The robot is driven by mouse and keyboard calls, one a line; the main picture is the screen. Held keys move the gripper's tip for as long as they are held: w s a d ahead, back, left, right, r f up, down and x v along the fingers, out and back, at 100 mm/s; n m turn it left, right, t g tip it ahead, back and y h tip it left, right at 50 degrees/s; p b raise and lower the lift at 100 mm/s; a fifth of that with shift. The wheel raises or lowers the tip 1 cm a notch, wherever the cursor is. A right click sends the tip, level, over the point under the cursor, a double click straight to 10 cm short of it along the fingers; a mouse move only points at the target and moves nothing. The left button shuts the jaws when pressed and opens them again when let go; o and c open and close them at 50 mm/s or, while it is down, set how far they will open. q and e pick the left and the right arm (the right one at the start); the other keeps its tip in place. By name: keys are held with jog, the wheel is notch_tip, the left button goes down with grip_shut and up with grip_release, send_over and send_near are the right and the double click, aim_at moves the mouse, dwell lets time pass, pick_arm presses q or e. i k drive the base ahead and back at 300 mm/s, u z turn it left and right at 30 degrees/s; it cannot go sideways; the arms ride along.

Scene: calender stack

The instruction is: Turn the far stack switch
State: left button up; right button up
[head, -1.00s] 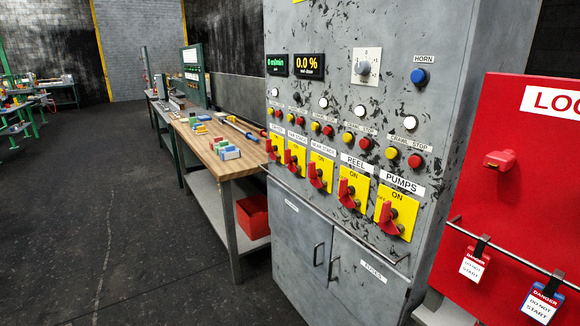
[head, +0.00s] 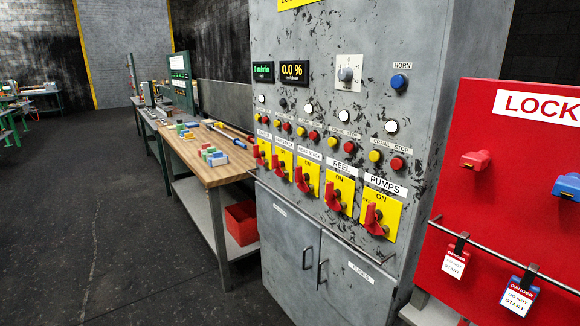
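The grey control cabinet (head: 320,125) carries a row of red rotary switches on yellow plates. The two at the right are labelled REEL (head: 334,198) and PUMPS (head: 375,220). Left of REEL is a third switch (head: 302,180), its small label seeming to end in STACK. Further left are a switch (head: 280,167) whose label is too small to read surely, perhaps the far stack one, and the leftmost switch (head: 259,155). The visible red handles hang roughly downward, slightly tilted. Neither of my grippers is in view.
A wooden workbench (head: 207,172) with coloured blocks stands left of the cabinet, a red bin (head: 241,223) beneath. A red lockout board (head: 470,215) with locks and tags stands at the right. The dark floor (head: 90,240) at left is clear.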

aim_at(274, 163)
jog(key=z, duration=0.5)
jog(key=k, duration=1.25)
jog(key=z, duration=0.05)
jog(key=i, duration=0.45)
jog(key=u, duration=0.8)
jog(key=i, duration=1.45)
jog(key=z, duration=1.15)
jog(key=i, duration=0.4)
jog(key=z, duration=0.45)
